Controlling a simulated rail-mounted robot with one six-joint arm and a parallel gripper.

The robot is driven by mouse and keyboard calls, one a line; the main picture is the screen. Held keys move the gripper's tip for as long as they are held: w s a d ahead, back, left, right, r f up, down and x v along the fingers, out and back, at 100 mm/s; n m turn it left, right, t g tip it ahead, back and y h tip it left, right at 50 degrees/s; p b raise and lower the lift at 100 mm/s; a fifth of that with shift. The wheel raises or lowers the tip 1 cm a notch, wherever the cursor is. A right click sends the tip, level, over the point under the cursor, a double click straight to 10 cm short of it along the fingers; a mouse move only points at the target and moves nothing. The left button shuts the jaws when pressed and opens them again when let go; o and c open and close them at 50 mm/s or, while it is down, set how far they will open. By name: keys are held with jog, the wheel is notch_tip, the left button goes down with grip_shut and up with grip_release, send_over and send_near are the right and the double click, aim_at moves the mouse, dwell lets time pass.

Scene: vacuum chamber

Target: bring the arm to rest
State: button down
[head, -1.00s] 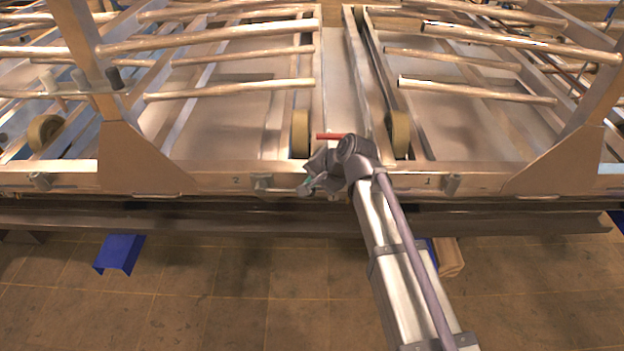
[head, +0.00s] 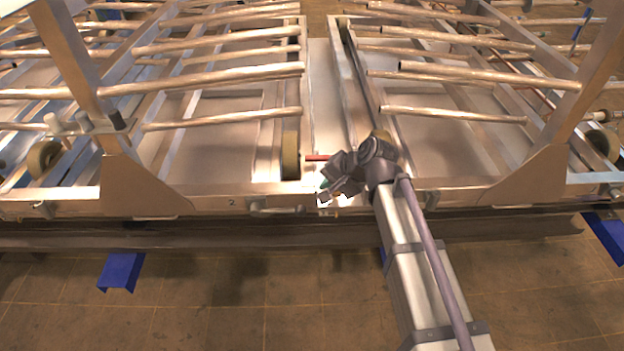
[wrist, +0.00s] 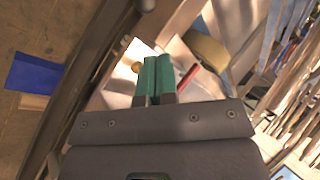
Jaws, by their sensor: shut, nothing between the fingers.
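My gripper (head: 325,191) is at the frame's front rail in the head view, at the end of my arm, near the gap between the two tube racks. In the wrist view its green fingers (wrist: 154,76) lie side by side, closed and with nothing held between them. A red rod (head: 318,157) lies just beyond the gripper. It also shows right beside the fingers in the wrist view (wrist: 187,76); I cannot tell whether they touch.
Metal racks with rows of copper-coloured tubes (head: 220,72) stand to the left and right. A tan roller (head: 291,155) is close to the gripper. Blue brackets (head: 121,271) show below the front beam (head: 180,234). The tiled floor in front is clear.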

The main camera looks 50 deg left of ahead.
jog(key=shift+w+d+r, duration=0.25)
jog(key=shift+d+r, duration=0.05)
jog(key=shift+d, duration=0.05)
jog(key=w+d+f+m+t+h, duration=0.1)
jog(key=w+d+h, duration=0.1)
jog(key=d, duration=1.7)
jog(key=w+d+f+m+t+h, duration=0.1)
jog(key=w+d+h, duration=0.2)
jog(key=d, duration=1.5)
jog(key=w+d+f+m+t+h, duration=0.1)
jog(key=w+d+f+m+h, duration=0.1)
jog(key=d, duration=1.7)
notch_tip(320, 180, up, 19)
jog(key=d+p, duration=0.1)
jog(key=p, duration=1.7)
jog(key=shift+w+d+f, duration=0.2)
jog(key=shift+w+d, duration=0.2)
